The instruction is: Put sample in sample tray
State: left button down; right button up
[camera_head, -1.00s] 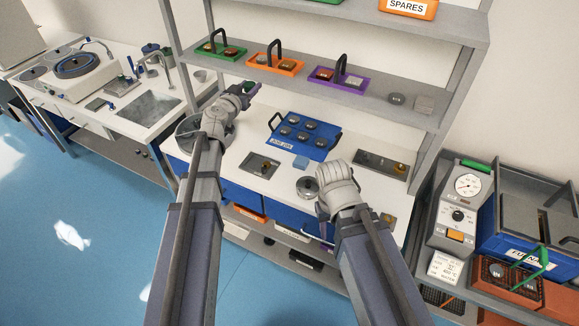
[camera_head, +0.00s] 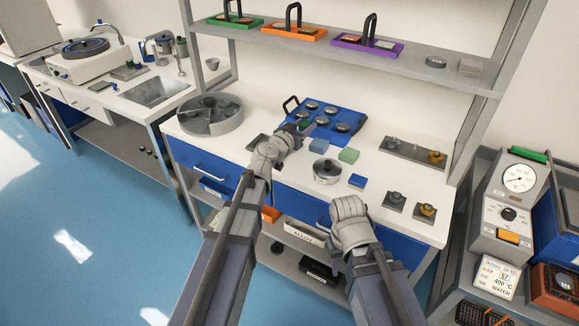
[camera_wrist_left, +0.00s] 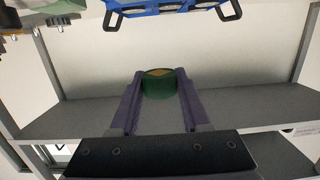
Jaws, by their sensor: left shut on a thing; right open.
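My left gripper (camera_head: 300,130) is shut on a short green cylinder, the sample, with an orange diamond on its face. The sample (camera_wrist_left: 158,86) sits between the fingertips in the left wrist view. In the head view the gripper is at the near left edge of a blue tray (camera_head: 352,112). The tray holds several round grey samples and has black handles; it also shows at the top of the left wrist view (camera_wrist_left: 165,12). I cannot tell the height of the held sample above it. My right gripper (camera_head: 348,208) is open at the bench's front edge; its fingers are mostly hidden.
Several small parts stand at the right. The shelf above holds green, orange and purple carriers (camera_head: 368,46).

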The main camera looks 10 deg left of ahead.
aim_at(310, 150)
pick_arm(q)
jog(key=shift+s+d+f+b, duration=0.1)
jog(key=shift+d+f+b, duration=0.25)
jog(key=shift+f, duration=0.35)
pick_arm(e)
jog(key=shift+f, duration=0.65)
pick_arm(q)
notch_tip(310, 150, down, 6)
jog(key=b, duration=0.6)
jog(key=shift+f, duration=0.15)
pick_arm(e)
notch_tip(310, 150, down, 6)
jog(key=shift+f, duration=0.15)
jog(key=shift+f, duration=0.1)
pick_arm(q)
notch_tip(310, 150, down, 4)
jog(key=b, duration=0.3)
jog(key=shift+r+b, duration=0.2)
jog(key=shift+b, duration=0.2)
pick_arm(e)
notch_tip(310, 150, down, 4)
jog(key=shift+r, duration=0.25)
pick_arm(q)
jog(key=shift+f, duration=0.2)
jog(key=shift+c, duration=1.8)
grip_release()
pick_arm(e)
jog(key=shift+f, duration=0.15)
pick_arm(q)
jog(key=shift+r, duration=0.1)
